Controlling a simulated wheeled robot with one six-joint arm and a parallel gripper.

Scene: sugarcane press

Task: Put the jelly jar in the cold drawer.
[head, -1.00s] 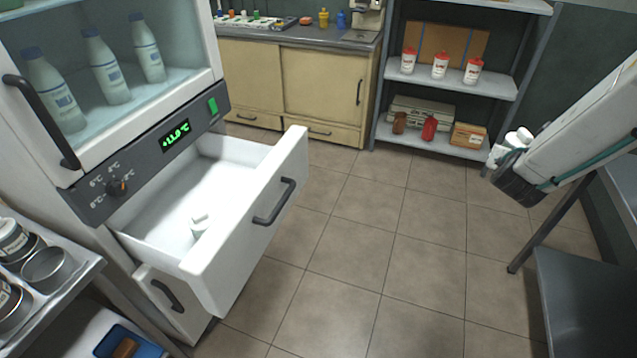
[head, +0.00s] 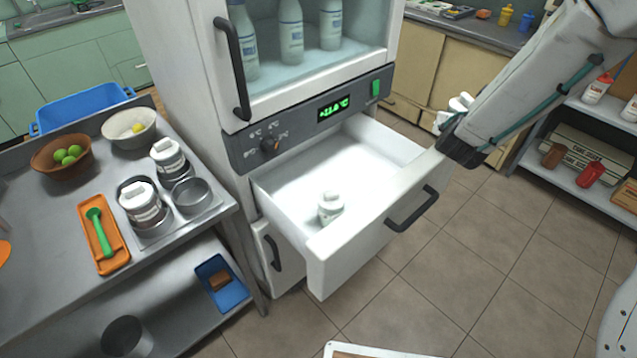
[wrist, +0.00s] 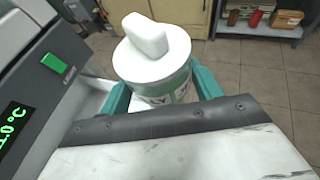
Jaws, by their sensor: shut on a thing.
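My gripper (head: 449,120) is shut on a white jar (wrist: 152,62) with a knobbed lid and green on its label. In the head view the held jar (head: 461,102) is partly hidden behind my gripper, near the back right corner of the drawer front. The cold drawer (head: 365,238) is pulled open below the fridge's display. A similar white jar (head: 331,207) stands inside it, towards the front left. The rest of the drawer floor looks empty.
Two more white-lidded jars (head: 141,203) (head: 168,156) stand in metal holders on the steel table (head: 60,270) at left. The fridge (head: 175,60) rises above the drawer with bottles behind its glass. Shelves (head: 570,173) stand at right. Floor is clear before the drawer.

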